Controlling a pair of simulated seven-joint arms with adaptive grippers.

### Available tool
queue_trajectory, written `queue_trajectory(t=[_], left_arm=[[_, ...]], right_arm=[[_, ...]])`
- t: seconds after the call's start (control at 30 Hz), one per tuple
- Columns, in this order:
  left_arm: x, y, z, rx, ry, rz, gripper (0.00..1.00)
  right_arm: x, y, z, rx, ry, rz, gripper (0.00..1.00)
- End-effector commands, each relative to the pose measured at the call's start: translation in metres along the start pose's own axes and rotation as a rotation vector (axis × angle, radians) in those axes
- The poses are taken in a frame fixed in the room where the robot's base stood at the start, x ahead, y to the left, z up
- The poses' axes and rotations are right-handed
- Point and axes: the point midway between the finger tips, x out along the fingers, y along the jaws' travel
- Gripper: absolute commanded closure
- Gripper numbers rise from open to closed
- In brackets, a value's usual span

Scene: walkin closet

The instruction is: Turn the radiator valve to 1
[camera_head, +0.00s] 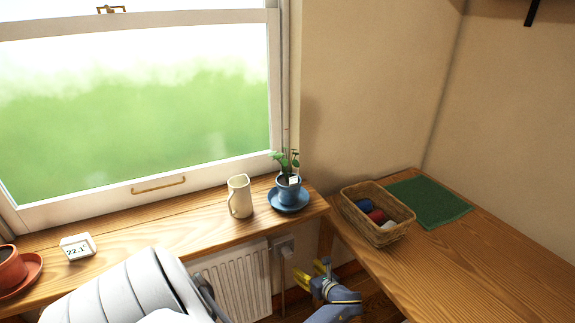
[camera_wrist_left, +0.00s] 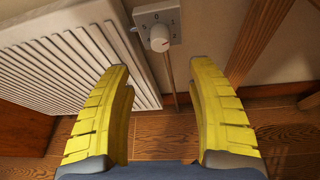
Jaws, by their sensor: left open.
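The radiator valve is a round white knob (camera_wrist_left: 160,38) on a light plate with numbers around it, on the wall beside the radiator. A 0 and a 1 show along the plate's top; I cannot tell for certain where the knob points. My left gripper, with yellow fingers (camera_head: 313,273), is open and empty, in front of and below the valve. In the left wrist view its fingertips (camera_wrist_left: 160,68) are spread to either side, with the knob beyond the gap. My right gripper is not seen.
The white radiator (camera_head: 232,284) is left of the valve. A pipe (camera_wrist_left: 172,80) runs down from the valve. A wooden table (camera_head: 470,265) bears a basket (camera_head: 372,235).

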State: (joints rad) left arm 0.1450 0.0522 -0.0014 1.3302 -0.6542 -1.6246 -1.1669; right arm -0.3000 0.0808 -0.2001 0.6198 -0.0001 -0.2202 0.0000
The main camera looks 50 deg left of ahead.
Motion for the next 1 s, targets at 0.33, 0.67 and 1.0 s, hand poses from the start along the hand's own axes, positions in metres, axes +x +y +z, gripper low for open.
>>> queue_trajectory(t=[0.33,0.67,1.0], left_arm=[[0.064,0.000,0.001,0.001,-0.002,0.001,0.42],[0.120,0.000,0.001,0.001,0.000,0.001,0.42],[0.149,-0.001,0.000,0.000,0.000,-0.001,0.42]], right_arm=[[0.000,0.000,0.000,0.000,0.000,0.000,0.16],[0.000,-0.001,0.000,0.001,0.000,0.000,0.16],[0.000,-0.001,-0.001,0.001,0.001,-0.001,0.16]])
